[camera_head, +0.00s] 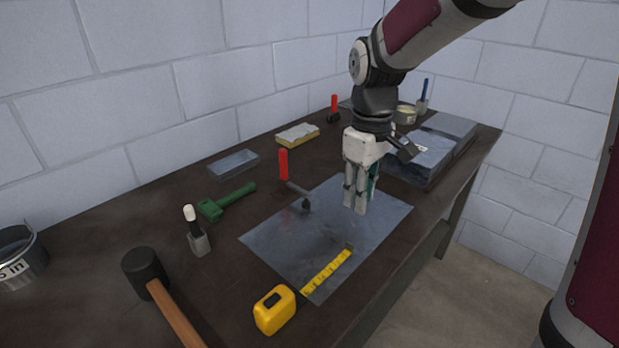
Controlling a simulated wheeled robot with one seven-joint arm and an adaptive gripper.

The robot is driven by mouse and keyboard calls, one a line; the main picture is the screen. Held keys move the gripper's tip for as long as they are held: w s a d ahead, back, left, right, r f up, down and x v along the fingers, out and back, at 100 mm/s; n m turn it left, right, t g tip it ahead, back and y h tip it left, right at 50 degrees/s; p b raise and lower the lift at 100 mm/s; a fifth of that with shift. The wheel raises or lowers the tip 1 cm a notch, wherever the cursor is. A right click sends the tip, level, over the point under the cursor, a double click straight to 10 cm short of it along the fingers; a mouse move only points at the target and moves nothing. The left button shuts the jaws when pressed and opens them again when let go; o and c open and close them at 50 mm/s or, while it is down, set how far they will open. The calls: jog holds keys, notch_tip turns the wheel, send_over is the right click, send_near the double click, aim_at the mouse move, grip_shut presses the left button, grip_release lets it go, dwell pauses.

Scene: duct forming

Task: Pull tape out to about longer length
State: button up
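A yellow tape measure (275,309) stands near the front edge of the dark workbench. A yellow length of tape (327,272) is out of its case and runs up and right across the grey metal sheet (285,236). A small dark hook end (349,247) shows at the tip of the tape. My gripper (356,206) is over the far right part of the sheet, pointing down, apart from the tape end. Its fingers look close together, and a teal patch shows behind them. I cannot tell whether they are open or shut, or whether they touch the sheet.
A black mallet (146,268), a marker in a holder (197,232), a green tool (228,202) and a red-handled tool (284,164) lie left of the sheet. A stack of metal sheets (430,150) is behind my gripper. The bench's right edge is close by.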

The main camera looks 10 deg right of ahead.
aim_at(353, 244)
jog(key=f, duration=0.5)
jog(key=w+f+b, duration=0.1)
jog(key=f, duration=0.8)
jog(key=shift+w+f+b, duration=0.15)
jog(key=shift+f+b, duration=0.15)
jog(key=shift+c, duration=0.2)
grip_shut()
